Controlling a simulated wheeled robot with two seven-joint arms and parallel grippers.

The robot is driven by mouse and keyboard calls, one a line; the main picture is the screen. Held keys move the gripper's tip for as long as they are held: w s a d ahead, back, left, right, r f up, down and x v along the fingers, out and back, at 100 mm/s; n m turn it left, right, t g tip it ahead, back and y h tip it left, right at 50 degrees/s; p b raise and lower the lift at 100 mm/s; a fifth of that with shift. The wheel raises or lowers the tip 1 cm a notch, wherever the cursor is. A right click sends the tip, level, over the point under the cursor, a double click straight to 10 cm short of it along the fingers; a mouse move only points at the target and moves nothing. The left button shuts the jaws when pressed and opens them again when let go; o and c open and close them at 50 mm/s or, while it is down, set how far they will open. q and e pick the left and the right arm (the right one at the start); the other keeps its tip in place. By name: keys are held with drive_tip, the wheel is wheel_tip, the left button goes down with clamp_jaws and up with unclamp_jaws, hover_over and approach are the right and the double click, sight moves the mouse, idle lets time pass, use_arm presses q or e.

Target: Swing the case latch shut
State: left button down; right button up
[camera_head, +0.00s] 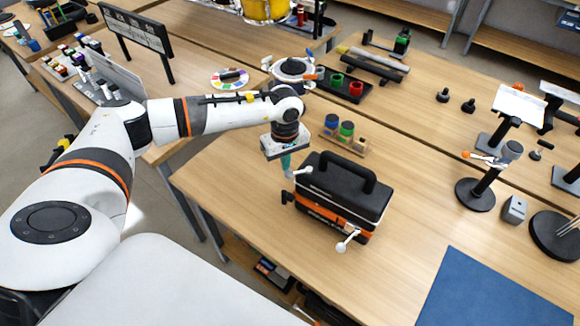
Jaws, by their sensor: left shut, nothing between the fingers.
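A black case (352,186) with a top handle and an orange band stands on the wooden table, its lid down. A white lever with a ball end (347,241) sticks out at its front right corner. A second white lever (303,171) shows at its left end, close to my gripper. I cannot tell from this view which lever is the latch. My left gripper (288,172) is shut and empty, pointing down just beside the left end of the case. Its fingertips are small, and contact with the lever cannot be made out. My right gripper is not in view.
Behind the case is a wooden block with coloured cylinders (346,133). A black tray with green and red cups (345,87) lies farther back. A black stand (475,194) and a blue mat (490,292) are to the right.

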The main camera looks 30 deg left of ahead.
sight(292, 173)
use_arm(q)
drive_tip(key=shift+s+d, duration=0.3)
drive_tip(key=shift+d, duration=0.15)
drive_tip(key=shift+s+d, duration=0.45)
drive_tip(key=shift+d, duration=0.4)
drive_tip(key=shift+w+b, duration=0.35)
drive_tip(key=shift+b, duration=0.2)
